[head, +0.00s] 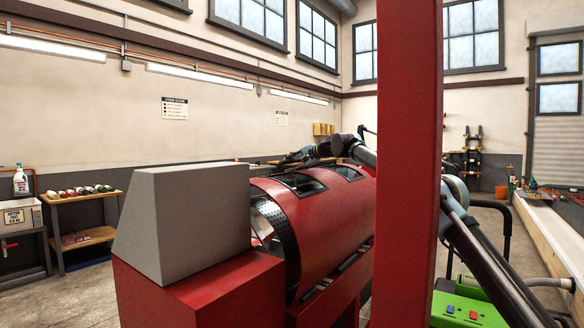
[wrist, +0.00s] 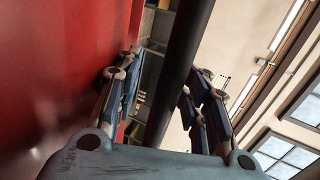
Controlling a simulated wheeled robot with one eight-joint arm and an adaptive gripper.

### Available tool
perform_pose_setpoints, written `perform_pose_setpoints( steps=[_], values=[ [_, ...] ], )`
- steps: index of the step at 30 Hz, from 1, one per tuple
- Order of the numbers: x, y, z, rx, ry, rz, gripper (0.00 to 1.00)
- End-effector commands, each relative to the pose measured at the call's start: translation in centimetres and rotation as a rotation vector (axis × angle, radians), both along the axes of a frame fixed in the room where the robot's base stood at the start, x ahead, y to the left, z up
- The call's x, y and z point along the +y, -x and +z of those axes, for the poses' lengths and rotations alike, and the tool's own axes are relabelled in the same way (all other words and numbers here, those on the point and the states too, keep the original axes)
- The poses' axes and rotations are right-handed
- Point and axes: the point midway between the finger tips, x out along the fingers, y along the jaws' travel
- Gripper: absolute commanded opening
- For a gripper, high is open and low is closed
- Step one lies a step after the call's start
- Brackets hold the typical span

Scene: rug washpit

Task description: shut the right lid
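The red drum (head: 318,222) of the machine lies on a red frame, and a perforated metal part shows at its near end. Two dark framed hatches show on its top, a left one (head: 301,183) and a right one (head: 347,173). I cannot tell how far the right lid stands open; my arm and the red post hide part of that area. My gripper (head: 305,157) is over the drum's top, small in the head view. In the wrist view its fingers (wrist: 165,105) are apart, with a dark bar (wrist: 178,70) showing between them, contact unclear. A smooth red surface (wrist: 50,75) fills the left.
A thick red post (head: 409,160) stands close in front and blocks the view. A grey housing (head: 185,222) on a red base is at the near left. A green control box (head: 458,308) is at the lower right.

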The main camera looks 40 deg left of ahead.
Motion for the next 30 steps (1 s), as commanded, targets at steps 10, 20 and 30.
perform_pose_setpoints(
  steps=[10, 20, 30],
  values=[
    [-0.4, -0.1, 0.3, 0.001, -0.002, -0.003, 0.37],
    [-3.1, -0.2, 1.2, 0.000, -0.001, -0.003, 0.37],
    [-7.1, -0.2, 2.5, 0.001, 0.001, 0.000, 0.37]
  ],
)
